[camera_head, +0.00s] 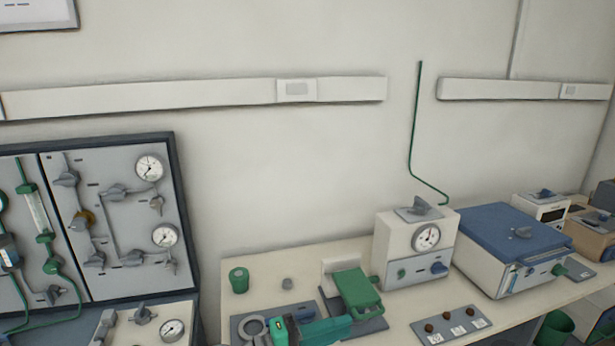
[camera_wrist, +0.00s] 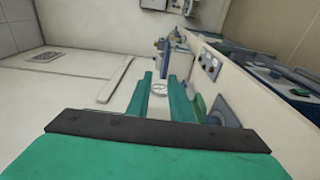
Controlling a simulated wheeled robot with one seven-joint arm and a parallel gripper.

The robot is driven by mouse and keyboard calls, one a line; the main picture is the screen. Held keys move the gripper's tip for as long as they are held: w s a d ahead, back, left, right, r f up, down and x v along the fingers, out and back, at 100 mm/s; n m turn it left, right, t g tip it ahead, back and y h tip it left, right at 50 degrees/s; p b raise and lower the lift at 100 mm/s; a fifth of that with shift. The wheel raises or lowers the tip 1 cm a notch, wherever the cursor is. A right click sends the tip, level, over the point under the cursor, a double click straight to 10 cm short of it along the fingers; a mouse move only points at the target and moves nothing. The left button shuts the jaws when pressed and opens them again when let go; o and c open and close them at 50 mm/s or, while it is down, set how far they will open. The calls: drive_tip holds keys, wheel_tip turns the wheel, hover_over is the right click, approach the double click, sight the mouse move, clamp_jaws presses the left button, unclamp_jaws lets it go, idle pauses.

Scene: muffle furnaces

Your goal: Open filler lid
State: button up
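My gripper (camera_wrist: 160,80) shows in the wrist view with two teal fingers held apart and nothing gripped between them. A round white dial lies beyond the gap. In the head view, a teal part that looks like my gripper is at the bottom edge, over the front of the bench. No part is clearly marked as the filler lid. A green device with a handle (camera_head: 357,290) stands just right of the teal part. Farther right, a white box with a dial (camera_head: 399,257) has a grey plate with a knob (camera_head: 420,211) on top.
A blue-topped box (camera_head: 515,237) is at right, with a plate of brown knobs (camera_head: 451,327) in front. A gauge panel (camera_head: 120,225) stands at far left.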

drive_tip(key=s+a+f+n+t+y, duration=0.1)
drive_tip(key=s+f+n+t+y, duration=0.3)
drive_tip(key=f, duration=0.8)
drive_tip(key=s+f+n+t+y, duration=0.1)
drive_tip(key=s+f+t+y, duration=0.3)
drive_tip(key=f, duration=0.9)
drive_tip(key=s+a+f+g+y, duration=0.2)
drive_tip(key=s+f+y, duration=0.2)
drive_tip(key=s, duration=0.2)
drive_tip(key=s+a+m+t+y, duration=0.1)
drive_tip(key=s+a+m+y, duration=0.25)
drive_tip(key=s, duration=0.95)
drive_tip(key=s+r+m+t+y, duration=0.1)
drive_tip(key=s+r+m, duration=0.4)
drive_tip(key=s+r, duration=0.4)
drive_tip(key=s, duration=0.3)
drive_tip(key=shift+s+t, duration=0.3)
drive_tip(key=shift+t, duration=0.1)
drive_tip(key=shift+s+r+m, duration=0.15)
drive_tip(key=shift+r+m, duration=0.2)
drive_tip(key=shift+r, duration=0.05)
clamp_jaws()
drive_tip(key=shift+d, duration=0.15)
